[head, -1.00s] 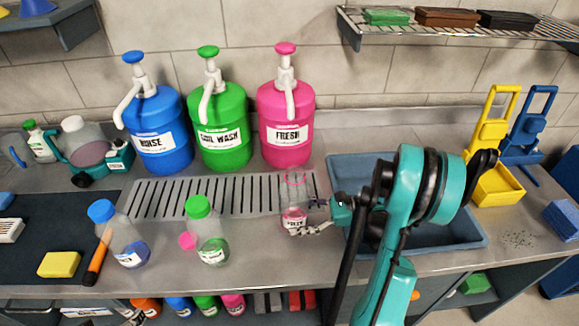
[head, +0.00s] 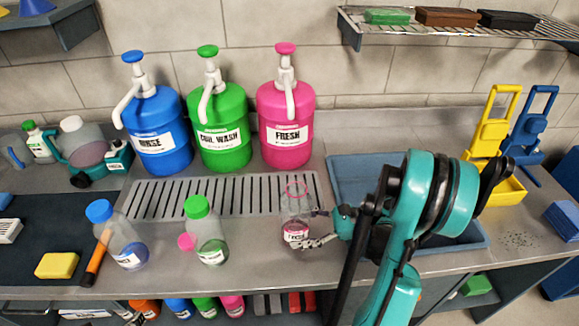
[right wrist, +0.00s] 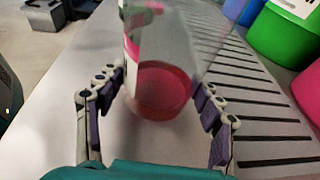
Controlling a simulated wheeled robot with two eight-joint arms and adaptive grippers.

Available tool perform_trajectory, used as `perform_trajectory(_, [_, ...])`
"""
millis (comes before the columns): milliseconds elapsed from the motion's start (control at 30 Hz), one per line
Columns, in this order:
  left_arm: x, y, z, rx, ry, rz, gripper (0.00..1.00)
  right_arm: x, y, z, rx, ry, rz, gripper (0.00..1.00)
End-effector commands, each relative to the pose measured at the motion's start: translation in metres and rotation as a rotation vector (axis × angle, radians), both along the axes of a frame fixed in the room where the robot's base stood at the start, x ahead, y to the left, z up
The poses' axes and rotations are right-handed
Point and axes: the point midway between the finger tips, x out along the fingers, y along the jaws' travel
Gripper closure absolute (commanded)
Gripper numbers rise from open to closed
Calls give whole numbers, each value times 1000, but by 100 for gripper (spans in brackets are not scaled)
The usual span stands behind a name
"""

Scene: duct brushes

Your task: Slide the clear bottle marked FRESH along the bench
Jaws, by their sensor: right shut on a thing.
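The clear bottle marked FRESH (head: 296,212) stands upright on the bench at the front edge of the slotted drain grate, with pink liquid low inside and an open, uncapped mouth. My right gripper (head: 318,228) reaches it from the right and is shut on its lower part. In the right wrist view the bottle (right wrist: 160,88) stands between the two jointed fingers with purple pads (right wrist: 165,110); its top is cut off. My left gripper is not in view.
A blue-capped bottle (head: 122,240) and a green-capped bottle (head: 206,232) stand left, with a pink cap (head: 186,241) beside the latter. The grate (head: 150,205) lies behind; a blue tray (head: 345,172) is right. Bare bench (head: 258,258) lies between the green-capped bottle and the FRESH bottle.

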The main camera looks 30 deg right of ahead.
Motion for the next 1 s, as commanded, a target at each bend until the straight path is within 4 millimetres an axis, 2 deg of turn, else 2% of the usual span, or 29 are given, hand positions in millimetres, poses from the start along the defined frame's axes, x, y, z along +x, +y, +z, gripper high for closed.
perform_trajectory(367, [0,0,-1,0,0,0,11,-3,2,-1,0,1,-1,54])
perform_trajectory(1000, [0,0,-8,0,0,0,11,-33,17,-1,-1,0,-1,54])
